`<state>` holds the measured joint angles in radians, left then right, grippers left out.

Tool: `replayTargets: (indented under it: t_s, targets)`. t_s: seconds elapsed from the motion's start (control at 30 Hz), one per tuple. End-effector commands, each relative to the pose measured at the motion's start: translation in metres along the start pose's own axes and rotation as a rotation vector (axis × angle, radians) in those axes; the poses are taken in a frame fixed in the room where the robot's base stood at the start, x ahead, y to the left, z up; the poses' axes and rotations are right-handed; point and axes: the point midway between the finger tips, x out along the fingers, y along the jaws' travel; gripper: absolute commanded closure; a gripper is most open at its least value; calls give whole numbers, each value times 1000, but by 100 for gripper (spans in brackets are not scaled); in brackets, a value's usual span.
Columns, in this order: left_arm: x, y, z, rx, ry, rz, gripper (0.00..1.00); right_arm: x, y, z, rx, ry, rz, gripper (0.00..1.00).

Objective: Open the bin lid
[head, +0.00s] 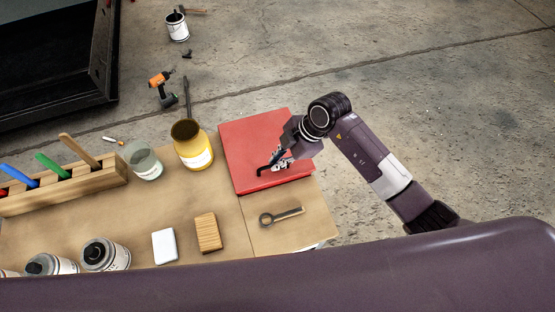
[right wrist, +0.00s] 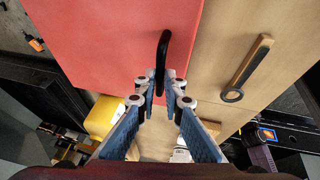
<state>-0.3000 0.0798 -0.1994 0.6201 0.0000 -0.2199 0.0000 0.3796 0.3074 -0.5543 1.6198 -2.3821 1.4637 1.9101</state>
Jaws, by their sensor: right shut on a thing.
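The red bin lid (head: 250,140) lies at the right end of the wooden table and looks shut. It fills the upper left of the right wrist view (right wrist: 100,40). Its black bar handle (right wrist: 162,58) stands near the lid's edge; it also shows in the head view (head: 263,170). My right gripper (head: 276,163) is over the lid's near part. In the right wrist view its fingertips (right wrist: 162,82) are shut on the handle's near end. The inside of the bin is hidden. My left gripper is not in view.
A ring-ended tool (head: 282,216) lies just in front of the lid. A yellow jar (head: 194,150) stands close to its left side. A wooden block (head: 208,232), a white block (head: 165,246) and a glass jar (head: 143,162) are further left. Open floor lies beyond.

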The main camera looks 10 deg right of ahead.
Motion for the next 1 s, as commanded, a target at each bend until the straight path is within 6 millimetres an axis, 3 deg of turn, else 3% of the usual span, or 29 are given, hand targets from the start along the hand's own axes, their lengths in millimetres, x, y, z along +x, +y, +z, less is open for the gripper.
replayTargets:
  t_s: [0.47, 0.73, 1.0]
  targets:
    - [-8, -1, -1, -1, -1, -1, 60, -9, 5, -4, 11, 1, -23, 100]
    - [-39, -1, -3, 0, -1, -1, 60, -40, 26, -16, 48, -2, -115, 100]
    - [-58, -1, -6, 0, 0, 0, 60, -71, 62, -28, 47, -2, -106, 100]
